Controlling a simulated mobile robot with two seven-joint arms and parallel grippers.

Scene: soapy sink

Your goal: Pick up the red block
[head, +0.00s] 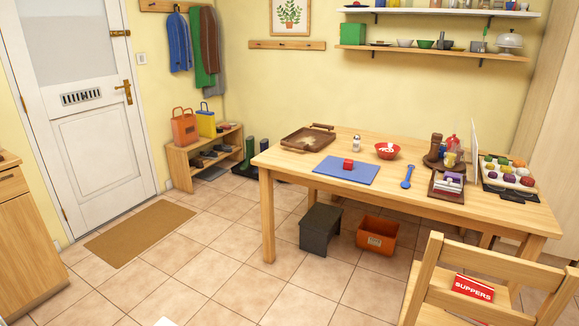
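A small red block (348,164) sits on a blue mat (330,174) on the wooden table (285,163), near its front edge. Nothing covers the block, and it looks clear on all sides. Neither of my grippers shows in the head view.
On the table are a brown tray (295,147), a shaker (356,143), a red bowl (388,156), a blue spoon (409,171) and a colourful egg-carton-like tray (494,187). A chair (424,290) stands front right. A dark stool (315,233) and orange bin (370,242) are below. Floor at left front is free.

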